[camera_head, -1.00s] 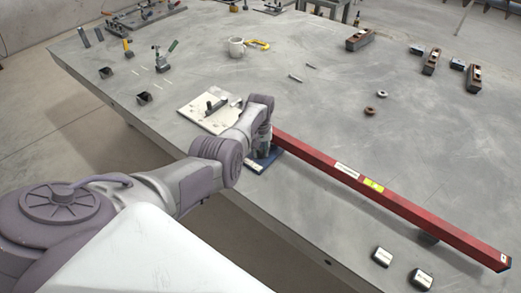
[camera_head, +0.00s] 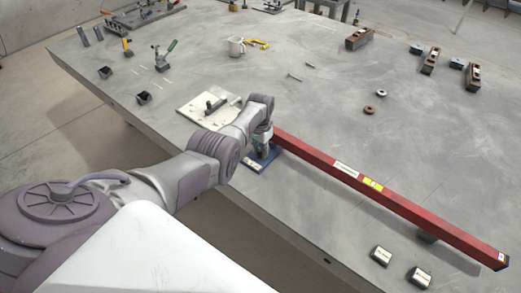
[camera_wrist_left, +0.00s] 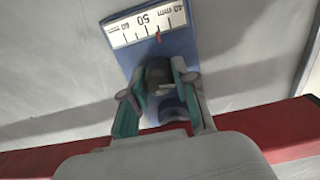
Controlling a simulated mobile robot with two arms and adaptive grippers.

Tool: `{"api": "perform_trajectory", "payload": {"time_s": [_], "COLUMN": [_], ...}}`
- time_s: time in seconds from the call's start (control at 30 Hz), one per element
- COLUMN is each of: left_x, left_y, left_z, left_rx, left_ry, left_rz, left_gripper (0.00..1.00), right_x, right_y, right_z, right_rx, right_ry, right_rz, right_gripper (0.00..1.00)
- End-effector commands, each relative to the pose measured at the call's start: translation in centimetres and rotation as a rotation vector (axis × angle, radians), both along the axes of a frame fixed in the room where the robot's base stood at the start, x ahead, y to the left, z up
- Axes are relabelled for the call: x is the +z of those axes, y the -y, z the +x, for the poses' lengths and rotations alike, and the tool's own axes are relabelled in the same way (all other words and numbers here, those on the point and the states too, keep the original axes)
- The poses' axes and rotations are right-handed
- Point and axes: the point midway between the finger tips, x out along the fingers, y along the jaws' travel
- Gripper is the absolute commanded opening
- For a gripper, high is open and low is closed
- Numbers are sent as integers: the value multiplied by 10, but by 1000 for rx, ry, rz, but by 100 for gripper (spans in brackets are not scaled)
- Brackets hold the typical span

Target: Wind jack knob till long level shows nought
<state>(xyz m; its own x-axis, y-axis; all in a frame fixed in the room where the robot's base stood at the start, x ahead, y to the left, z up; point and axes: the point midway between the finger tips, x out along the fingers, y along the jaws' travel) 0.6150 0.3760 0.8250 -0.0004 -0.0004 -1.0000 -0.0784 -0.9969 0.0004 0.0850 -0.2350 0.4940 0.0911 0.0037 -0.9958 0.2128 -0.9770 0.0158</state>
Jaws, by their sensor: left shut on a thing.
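The long red level (camera_head: 400,208) lies across the table, its left end above the jack. Its yellow vial (camera_head: 373,185) is too small to read. The jack stands on a blue base plate (camera_head: 254,165). My left gripper (camera_head: 262,148) is at the jack, beneath the level's left end. In the left wrist view its green-padded fingers (camera_wrist_left: 158,82) are shut on the dark round jack knob (camera_wrist_left: 158,70). A white millimetre scale (camera_wrist_left: 146,22) on the blue plate shows a red pointer (camera_wrist_left: 158,37) near 50, on the 40 side. My right gripper is out of view.
A pale plate (camera_head: 208,107) with a dark piece lies behind the gripper. A mug (camera_head: 236,46) and small tools stand farther back.

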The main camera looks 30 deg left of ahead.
Motion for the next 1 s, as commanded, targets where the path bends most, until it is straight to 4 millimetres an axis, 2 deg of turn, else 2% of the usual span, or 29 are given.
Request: {"api": "perform_trajectory", "payload": {"time_s": [0.57,0.6,0.73,1.0], "left_x": [0,0,0,0], "left_y": [0,0,0,0], "left_z": [0,0,0,0], "left_rx": [-36,-36,-36,-36], "left_ry": [1,1,1,0], "left_rz": [1,1,1,1], "left_gripper": [0,30,52,54], "right_x": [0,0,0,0], "right_y": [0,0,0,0], "right_z": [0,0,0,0], "right_rx": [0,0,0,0], "right_ry": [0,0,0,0], "right_rz": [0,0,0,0], "right_gripper": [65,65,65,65]}}
